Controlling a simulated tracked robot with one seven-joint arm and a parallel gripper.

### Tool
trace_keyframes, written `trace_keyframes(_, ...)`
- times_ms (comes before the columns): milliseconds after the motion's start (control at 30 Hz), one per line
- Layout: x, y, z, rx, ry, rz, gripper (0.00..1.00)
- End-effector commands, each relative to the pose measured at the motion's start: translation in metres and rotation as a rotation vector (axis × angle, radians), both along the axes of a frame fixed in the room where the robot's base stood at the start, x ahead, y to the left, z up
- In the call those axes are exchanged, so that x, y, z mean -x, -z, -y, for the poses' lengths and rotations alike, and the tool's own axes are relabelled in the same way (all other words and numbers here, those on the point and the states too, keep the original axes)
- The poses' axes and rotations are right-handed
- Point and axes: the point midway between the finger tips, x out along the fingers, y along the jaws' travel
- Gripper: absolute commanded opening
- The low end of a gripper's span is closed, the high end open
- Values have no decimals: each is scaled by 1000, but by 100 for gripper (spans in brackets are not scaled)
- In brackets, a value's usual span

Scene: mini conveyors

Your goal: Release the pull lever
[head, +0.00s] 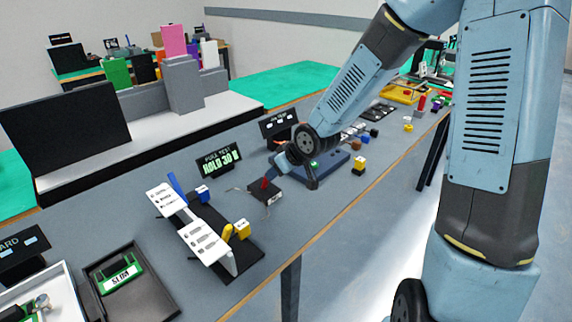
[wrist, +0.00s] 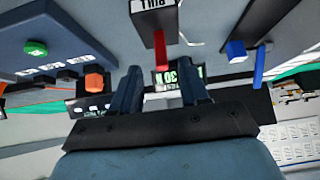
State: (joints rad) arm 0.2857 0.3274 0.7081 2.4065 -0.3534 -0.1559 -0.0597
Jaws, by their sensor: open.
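The pull lever is a red bar (head: 264,183) on a small dark box with a white PULL label (head: 272,199). In the wrist view the lever (wrist: 160,50) hangs from the box (wrist: 153,22) at top centre. My gripper (head: 273,170) is right at the lever in the head view. In the wrist view my gripper (wrist: 160,80) is open, with a finger on each side of the lever's line and a gap to both. I cannot tell how deep the lever's end sits between the fingertips. A black display reading PULL TEST HOLD 30 N (head: 218,160) stands behind.
A stand with white plates and blue and yellow levers (head: 205,240) is left of the box. A blue button panel with a green button (wrist: 36,48) is on the other side. Small coloured blocks (head: 360,163) stand farther right.

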Motion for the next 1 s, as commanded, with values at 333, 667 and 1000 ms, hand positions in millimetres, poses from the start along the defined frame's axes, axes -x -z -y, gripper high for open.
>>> trace_keyframes(333, 9, -16, 11, 3, 2, 3, 45)
trace_keyframes(667, 16, -27, 16, -1, 2, -1, 45)
trace_keyframes(1000, 21, -35, 20, 2, 1, 0, 45)
